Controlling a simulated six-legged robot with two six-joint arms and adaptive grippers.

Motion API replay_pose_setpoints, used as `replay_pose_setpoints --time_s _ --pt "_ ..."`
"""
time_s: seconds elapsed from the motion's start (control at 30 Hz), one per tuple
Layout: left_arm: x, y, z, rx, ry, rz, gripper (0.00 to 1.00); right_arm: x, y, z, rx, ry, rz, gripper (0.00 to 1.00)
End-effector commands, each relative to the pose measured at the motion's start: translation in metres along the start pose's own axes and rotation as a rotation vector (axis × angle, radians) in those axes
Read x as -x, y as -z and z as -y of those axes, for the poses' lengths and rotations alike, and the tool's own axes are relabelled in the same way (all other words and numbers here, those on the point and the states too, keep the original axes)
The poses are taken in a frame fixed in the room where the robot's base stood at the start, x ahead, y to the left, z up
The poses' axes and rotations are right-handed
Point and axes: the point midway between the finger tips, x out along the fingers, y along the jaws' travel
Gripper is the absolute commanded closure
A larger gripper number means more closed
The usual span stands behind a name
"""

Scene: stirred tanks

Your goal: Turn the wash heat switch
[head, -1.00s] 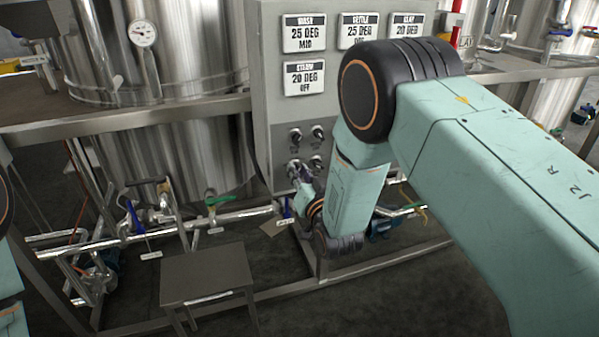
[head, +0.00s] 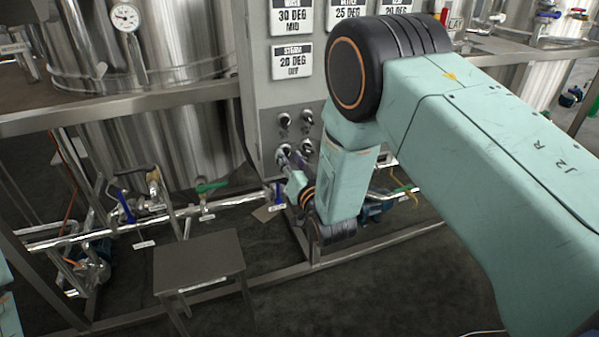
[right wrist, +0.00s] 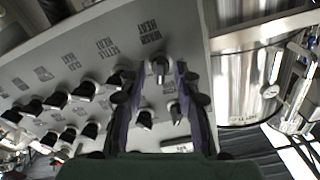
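The wash heat switch (right wrist: 160,69) is a small dark knob with a pale face. It sits under the printed WASH HEAT label (right wrist: 150,33) on the grey control panel (right wrist: 65,57). In the right wrist view the two purple fingers of my right gripper (right wrist: 158,78) stand on either side of this knob, with gaps showing between fingers and knob, so the gripper looks open. In the head view my right gripper (head: 291,166) is at the lower knobs of the panel, its fingers covering part of them. My left gripper is out of view.
Neighbouring knobs (right wrist: 82,90) fill the panel in rows. Display plates hang above; the wash plate (head: 291,17) reads 30 DEG MID, the steam plate (head: 292,62) 20 DEG OFF. A low step stool (head: 198,262), pipes with valves and a steel tank (head: 175,150) stand left.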

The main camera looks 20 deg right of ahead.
Motion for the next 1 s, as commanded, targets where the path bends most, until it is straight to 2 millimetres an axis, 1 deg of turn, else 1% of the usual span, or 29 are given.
replay_pose_setpoints --time_s 0.4,0.6,0.77,1.0 --pt "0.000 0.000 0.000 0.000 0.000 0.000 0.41 0.074 -0.001 0.000 0.001 0.000 0.005 0.68" --pt "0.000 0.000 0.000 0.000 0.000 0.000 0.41 0.101 -0.001 0.000 0.001 0.000 0.003 0.68" --pt "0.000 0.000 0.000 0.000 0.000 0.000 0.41 0.110 0.000 0.000 0.000 0.000 0.001 0.68" --pt "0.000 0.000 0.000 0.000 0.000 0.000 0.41 0.111 0.000 0.000 0.000 0.000 0.000 0.68"
